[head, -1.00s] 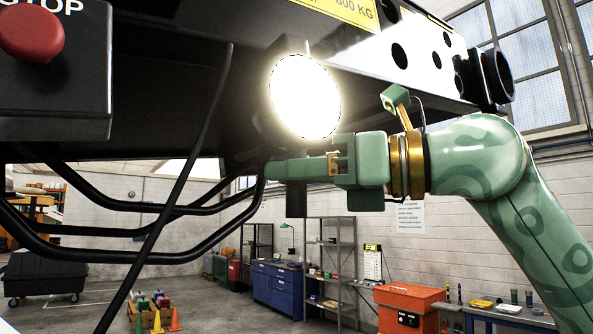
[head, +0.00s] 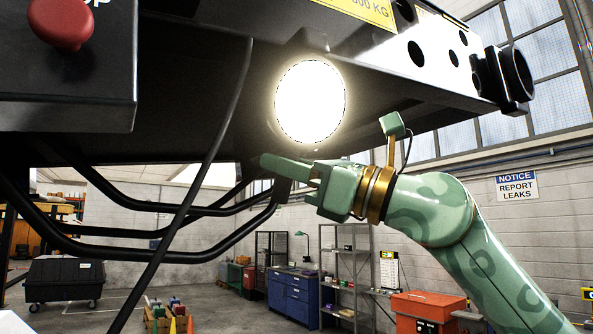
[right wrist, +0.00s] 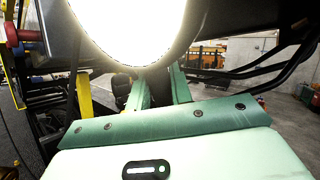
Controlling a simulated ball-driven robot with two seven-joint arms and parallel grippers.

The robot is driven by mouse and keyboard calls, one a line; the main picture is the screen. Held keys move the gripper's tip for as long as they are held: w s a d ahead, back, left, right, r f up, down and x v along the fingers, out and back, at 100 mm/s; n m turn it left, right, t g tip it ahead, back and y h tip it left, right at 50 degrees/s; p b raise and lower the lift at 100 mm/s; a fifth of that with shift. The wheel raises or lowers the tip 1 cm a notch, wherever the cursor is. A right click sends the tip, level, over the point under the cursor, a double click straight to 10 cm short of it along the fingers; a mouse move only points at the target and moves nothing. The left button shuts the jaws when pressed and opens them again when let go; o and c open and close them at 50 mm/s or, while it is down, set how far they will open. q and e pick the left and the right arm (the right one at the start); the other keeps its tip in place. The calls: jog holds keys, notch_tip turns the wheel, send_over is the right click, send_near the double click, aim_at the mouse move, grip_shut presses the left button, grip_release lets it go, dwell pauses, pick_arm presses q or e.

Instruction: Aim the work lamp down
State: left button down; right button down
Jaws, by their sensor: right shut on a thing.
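The work lamp (head: 310,101) is a glowing white disc with a dark rim under the dark loader body, its face toward the head camera. My right gripper (head: 274,167) is just below the lamp, its green fingers pointing left and slightly up. It is shut on a dark part below the lamp face, mostly hidden by the fingers. In the right wrist view, the lamp (right wrist: 130,25) fills the top middle, just above the gripper's fingers (right wrist: 160,88). My left gripper is out of view.
The loader's underside (head: 180,130) is close above. Black bent tubes (head: 150,250) and a hanging cable (head: 205,170) lie left of the gripper. A red stop button (head: 62,22) is at top left. Shelves, a blue cabinet (head: 290,293) and an orange chest (head: 425,305) stand far behind.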

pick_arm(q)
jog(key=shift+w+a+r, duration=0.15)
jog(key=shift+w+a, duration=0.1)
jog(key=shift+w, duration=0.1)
pick_arm(e)
jog(key=shift+w+a+r+n+y, duration=0.5)
jog(key=shift+w+n+y, duration=0.1)
jog(key=shift+w+n, duration=0.1)
jog(key=c, duration=1.3)
grip_release()
jog(key=shift+g, duration=0.4)
